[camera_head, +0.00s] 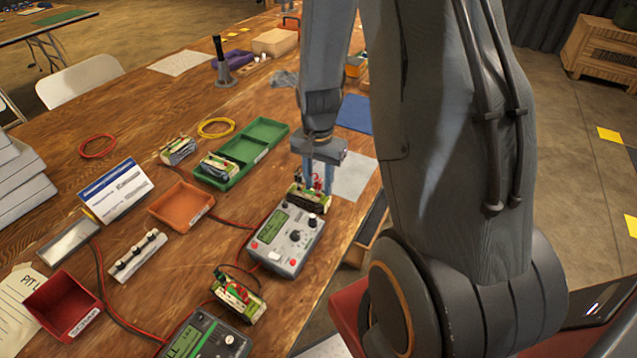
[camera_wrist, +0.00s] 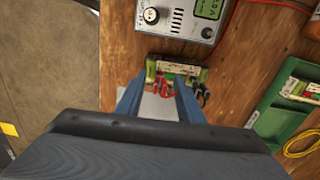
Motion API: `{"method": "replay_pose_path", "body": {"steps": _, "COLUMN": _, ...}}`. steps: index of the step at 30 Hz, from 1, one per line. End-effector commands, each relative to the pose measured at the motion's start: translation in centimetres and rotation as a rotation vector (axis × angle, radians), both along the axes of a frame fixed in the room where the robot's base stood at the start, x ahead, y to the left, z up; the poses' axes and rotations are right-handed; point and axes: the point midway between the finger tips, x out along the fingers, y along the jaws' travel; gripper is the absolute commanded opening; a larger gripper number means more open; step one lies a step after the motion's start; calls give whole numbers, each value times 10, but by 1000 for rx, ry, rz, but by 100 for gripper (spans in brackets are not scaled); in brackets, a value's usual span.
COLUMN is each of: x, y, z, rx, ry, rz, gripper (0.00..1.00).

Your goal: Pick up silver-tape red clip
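A battery pack (camera_head: 308,198) with red and black clips lies behind the upper grey charger. The red clip (camera_head: 318,184) is small here, and it also shows in the wrist view (camera_wrist: 167,85) at the pack's near side. Silver tape on it cannot be made out. Black clips (camera_wrist: 200,92) sit just right of it in the wrist view. My gripper (camera_head: 319,173) points down over the pack. In the wrist view its two blue fingers (camera_wrist: 158,97) are apart, with the red clip between them. I cannot tell whether they touch it.
The upper charger (camera_head: 287,240) stands close by, with a lower charger (camera_head: 208,338) and another clipped pack (camera_head: 238,297) nearer. A green tray (camera_head: 255,143) holds a pack to the left. An orange tray (camera_head: 181,206), a red bin (camera_head: 62,305) and red cables (camera_head: 232,222) crowd the left.

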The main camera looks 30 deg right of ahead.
Motion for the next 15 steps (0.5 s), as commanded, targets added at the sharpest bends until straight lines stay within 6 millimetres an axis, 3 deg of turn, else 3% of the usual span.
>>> {"method": "replay_pose_path", "body": {"steps": 4, "x": 0, "y": 0, "z": 0, "rx": 0, "ry": 0, "rz": 0, "gripper": 34}}
{"method": "replay_pose_path", "body": {"steps": 10, "x": 0, "y": 0, "z": 0, "rx": 0, "ry": 0, "rz": 0, "gripper": 2}}
{"method": "replay_pose_path", "body": {"steps": 15, "x": 0, "y": 0, "z": 0, "rx": 0, "ry": 0, "rz": 0, "gripper": 0}}
